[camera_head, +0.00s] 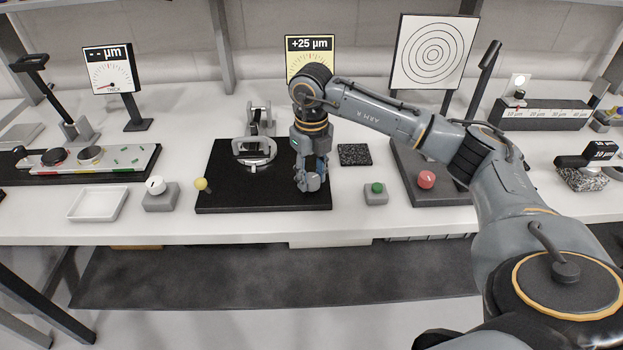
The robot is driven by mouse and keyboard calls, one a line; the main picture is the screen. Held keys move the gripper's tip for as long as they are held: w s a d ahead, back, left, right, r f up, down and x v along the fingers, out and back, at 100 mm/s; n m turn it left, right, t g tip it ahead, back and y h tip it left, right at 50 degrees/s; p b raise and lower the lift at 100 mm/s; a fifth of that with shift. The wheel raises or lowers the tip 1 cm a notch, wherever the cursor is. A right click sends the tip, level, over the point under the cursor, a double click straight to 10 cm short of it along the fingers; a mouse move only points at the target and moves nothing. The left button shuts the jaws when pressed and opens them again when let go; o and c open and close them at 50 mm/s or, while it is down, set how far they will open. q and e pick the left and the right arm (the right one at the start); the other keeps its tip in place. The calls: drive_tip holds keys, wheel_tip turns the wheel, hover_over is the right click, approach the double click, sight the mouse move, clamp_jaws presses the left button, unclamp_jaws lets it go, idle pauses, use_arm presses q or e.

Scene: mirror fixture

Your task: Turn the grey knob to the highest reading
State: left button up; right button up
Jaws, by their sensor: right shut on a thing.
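My right gripper (309,186) points down at the right front part of a black base plate (230,196). It is shut on what appears to be the grey knob, which its fingers hide almost wholly. A display (310,45) behind my right arm reads +25 µm; its lower part is covered by the arm. A round mirror fixture in a metal mount (254,150) stands on the plate, left of the gripper and apart from it. My left gripper is not in view.
A yellow ball (201,184) is at the plate's left edge. A white knob on a grey block (155,186) and a white tray (98,203) are further left. A green button (377,188), a dark speckled block (354,155) and a red knob (427,179) are to the right.

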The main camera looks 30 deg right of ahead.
sight(312, 178)
drive_tip(key=n+b, duration=0.1)
drive_tip(key=n, duration=0.4)
drive_tip(key=shift+b, duration=0.4)
drive_tip(key=shift+n, duration=0.4)
drive_tip(key=o, duration=1.2)
drive_tip(key=shift+c, duration=0.2)
drive_tip(key=shift+r, duration=0.1)
wheel_tip(312, 178, up, 12)
